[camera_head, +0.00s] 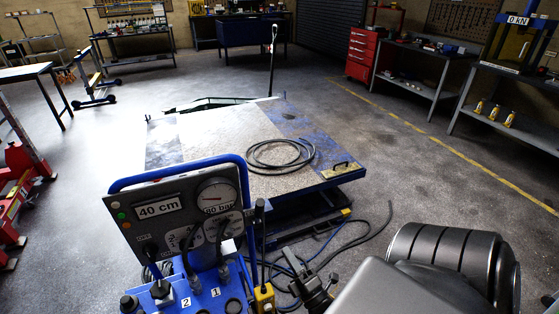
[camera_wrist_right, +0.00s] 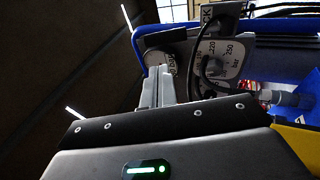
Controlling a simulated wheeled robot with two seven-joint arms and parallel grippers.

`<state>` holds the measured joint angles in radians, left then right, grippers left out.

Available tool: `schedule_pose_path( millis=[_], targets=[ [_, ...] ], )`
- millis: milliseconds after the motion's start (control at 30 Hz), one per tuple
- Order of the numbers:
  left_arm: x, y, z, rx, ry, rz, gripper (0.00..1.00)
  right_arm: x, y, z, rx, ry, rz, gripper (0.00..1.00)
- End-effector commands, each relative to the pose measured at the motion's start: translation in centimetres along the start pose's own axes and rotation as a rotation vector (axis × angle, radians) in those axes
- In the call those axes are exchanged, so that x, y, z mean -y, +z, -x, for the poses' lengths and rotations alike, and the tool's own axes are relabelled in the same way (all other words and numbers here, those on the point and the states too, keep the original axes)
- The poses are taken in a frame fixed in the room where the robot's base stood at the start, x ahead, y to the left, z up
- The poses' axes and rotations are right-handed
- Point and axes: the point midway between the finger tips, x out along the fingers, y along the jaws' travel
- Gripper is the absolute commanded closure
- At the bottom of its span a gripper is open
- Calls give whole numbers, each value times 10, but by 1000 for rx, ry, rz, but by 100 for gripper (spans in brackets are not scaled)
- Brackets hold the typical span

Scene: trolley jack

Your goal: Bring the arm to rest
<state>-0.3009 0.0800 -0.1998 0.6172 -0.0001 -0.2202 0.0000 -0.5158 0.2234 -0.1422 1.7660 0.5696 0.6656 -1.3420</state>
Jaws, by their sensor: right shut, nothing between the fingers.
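My right gripper (camera_head: 293,262) is in the lower middle of the head view, just right of the control unit. In the right wrist view its fingers (camera_wrist_right: 157,88) are together, with nothing between them. The blue-framed control unit (camera_head: 122,200) has a "40 cm" display (camera_head: 159,207), a round pressure gauge (camera_head: 217,196) and levers marked 1 and 2. In the wrist view the gauge (camera_wrist_right: 222,60) appears just beyond the fingers; whether they touch the unit I cannot tell. My left gripper is not in view.
A low lift platform (camera_head: 215,150) with a coiled black hose (camera_head: 281,155) stands behind the unit. Loose hoses (camera_head: 370,235) lie on the floor right of it. A red tool cabinet (camera_head: 362,53) and benches line the back. Floor at the right is open.

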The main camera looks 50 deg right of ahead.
Motion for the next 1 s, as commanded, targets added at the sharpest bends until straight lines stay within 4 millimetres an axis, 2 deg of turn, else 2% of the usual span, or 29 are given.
schedule_pose_path(
  millis=[33,200,833,933,1000],
  targets=[
    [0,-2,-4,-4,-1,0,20,1,0,7,0,-1,0,100],
    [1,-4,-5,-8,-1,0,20,-1,-1,15,-1,-1,-1,100],
    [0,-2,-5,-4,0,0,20,-1,-1,15,-3,-1,-4,100],
    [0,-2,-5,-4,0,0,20,1,-1,15,-1,-10,-53,100],
    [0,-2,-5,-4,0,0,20,11,-2,16,3,-58,-155,100]
  ],
)
